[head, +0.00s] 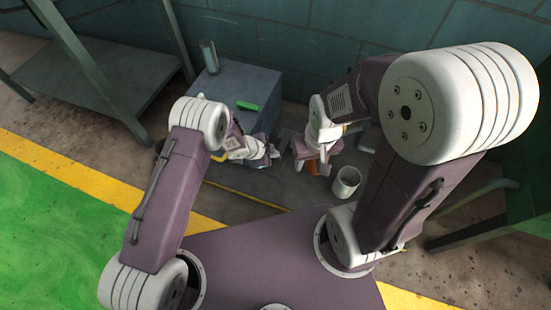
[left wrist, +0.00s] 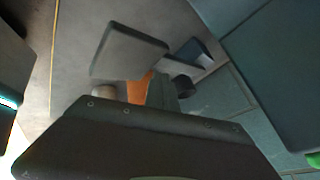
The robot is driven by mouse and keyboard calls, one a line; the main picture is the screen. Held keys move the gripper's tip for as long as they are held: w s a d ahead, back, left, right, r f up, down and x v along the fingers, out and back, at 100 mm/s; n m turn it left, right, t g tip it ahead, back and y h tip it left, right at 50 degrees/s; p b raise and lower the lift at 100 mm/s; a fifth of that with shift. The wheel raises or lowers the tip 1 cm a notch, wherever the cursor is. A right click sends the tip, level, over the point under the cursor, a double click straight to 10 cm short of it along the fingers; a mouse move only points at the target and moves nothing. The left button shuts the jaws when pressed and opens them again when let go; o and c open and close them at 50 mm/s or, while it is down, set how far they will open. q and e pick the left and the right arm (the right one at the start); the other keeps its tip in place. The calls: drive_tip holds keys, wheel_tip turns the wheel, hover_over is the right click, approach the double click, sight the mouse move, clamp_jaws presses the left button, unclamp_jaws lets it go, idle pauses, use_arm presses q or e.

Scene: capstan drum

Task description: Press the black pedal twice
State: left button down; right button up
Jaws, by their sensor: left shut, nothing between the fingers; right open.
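I cannot make out the black pedal for certain in either view; my arms and grippers cover part of the floor by the cabinet. My left gripper (head: 270,153) is shut and empty, low beside the right side of the blue-grey cabinet (head: 236,84). My right gripper (head: 313,163) is open, pointing down over the grey floor area to the right of it. An orange part (head: 311,167) shows at the right gripper; whether it is touched is unclear. In the left wrist view a grey slab (left wrist: 128,51) and an orange part (left wrist: 140,88) show beyond a dark edge.
A white open container (head: 346,182) stands on the floor right of my right gripper. A metal table (head: 95,75) stands at the left, and the teal wall (head: 290,40) is close behind.

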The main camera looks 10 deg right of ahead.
sight(273, 165)
use_arm(q)
drive_tip(key=shift+s+a+f+b, duration=0.15)
drive_tip(key=shift+s+f+b, duration=0.1)
drive_tip(key=shift+f+b, duration=0.6)
drive_tip(key=shift+s+a+f+b, duration=0.25)
drive_tip(key=shift+f+b, duration=0.35)
drive_tip(key=shift+f, duration=0.55)
drive_tip(key=shift+s+a+f+b, duration=0.1)
drive_tip(key=shift+s+f+b, duration=0.15)
drive_tip(key=shift+f+b, duration=0.6)
idle(2.1)
drive_tip(key=shift+p, duration=0.3)
drive_tip(key=r+p, duration=0.1)
drive_tip(key=p, duration=0.1)
drive_tip(key=r+p, duration=0.1)
drive_tip(key=r, duration=0.1)
drive_tip(key=r+p, duration=0.2)
drive_tip(key=shift+w+d+r+p, duration=0.2)
drive_tip(key=shift+w+d+p, duration=0.1)
drive_tip(key=shift+w, duration=0.1)
drive_tip(key=shift+w+r+p, duration=0.1)
drive_tip(key=shift+r+p, duration=0.2)
drive_tip(key=shift+r, duration=0.1)
drive_tip(key=shift+w+d, duration=0.1)
drive_tip(key=shift+r, duration=0.1)
drive_tip(key=shift+w+f, duration=0.1)
drive_tip(key=shift+f, duration=0.1)
